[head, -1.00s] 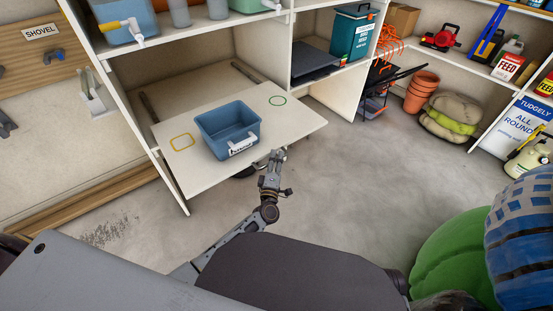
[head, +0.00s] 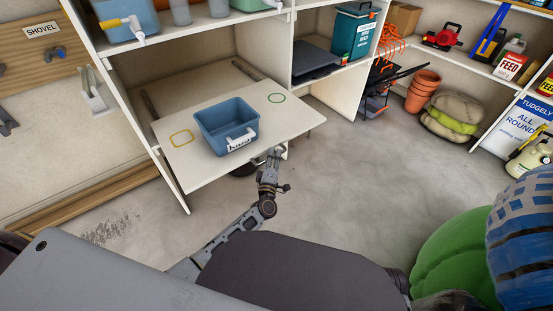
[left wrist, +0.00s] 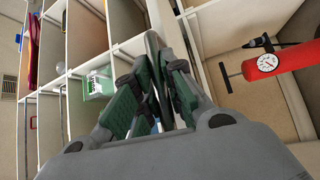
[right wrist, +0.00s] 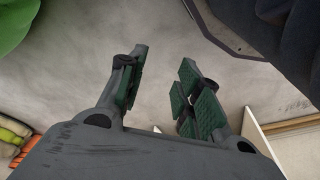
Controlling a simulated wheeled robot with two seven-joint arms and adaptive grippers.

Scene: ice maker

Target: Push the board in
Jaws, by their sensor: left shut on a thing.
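The white board (head: 290,118) is a flat pull-out shelf in the cabinet's lower opening. It sticks out past the cabinet front and bears a blue bin (head: 226,126) with a white handle, between a yellow square outline and a green ring. My left gripper (head: 274,153) is at the board's front edge, right of the bin, shut on the edge. The exact contact is too small to see. In the left wrist view its fingers (left wrist: 152,90) are close together. My right gripper (right wrist: 162,68) is open and empty above the floor, seen in the right wrist view.
The white cabinet's left upright (head: 128,110) and the divider (head: 262,52) flank the board. Dark rails lie behind it. Terracotta pots (head: 421,91) and stacked sacks (head: 451,117) stand at the right. The grey floor (head: 370,190) in front is clear.

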